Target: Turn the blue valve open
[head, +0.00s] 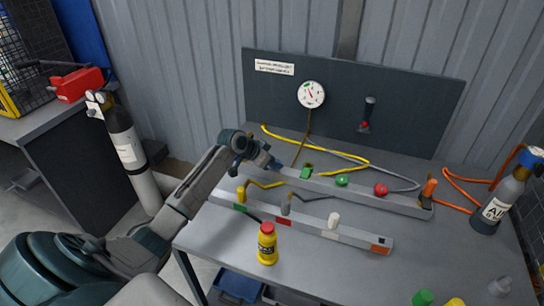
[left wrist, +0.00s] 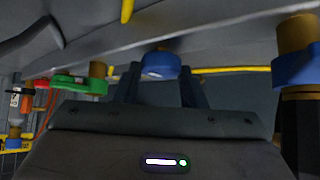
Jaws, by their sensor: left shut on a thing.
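The blue valve (left wrist: 160,65) shows in the left wrist view as a round blue handle between the two fingers of my left gripper (left wrist: 160,84). The fingers are shut on it. In the head view my left gripper (head: 268,163) is at the left end of the rear manifold rail (head: 400,203); there the gripper mostly hides the valve. How far the valve is turned cannot be told. My right gripper is in neither view.
A green valve (head: 306,171), a green knob (head: 342,181) and a red knob (head: 380,189) sit along the rear rail. A front rail (head: 300,228) and a yellow bottle (head: 267,244) stand nearer. A gauge (head: 311,94) hangs on the back panel. An air cylinder (head: 494,207) stands right.

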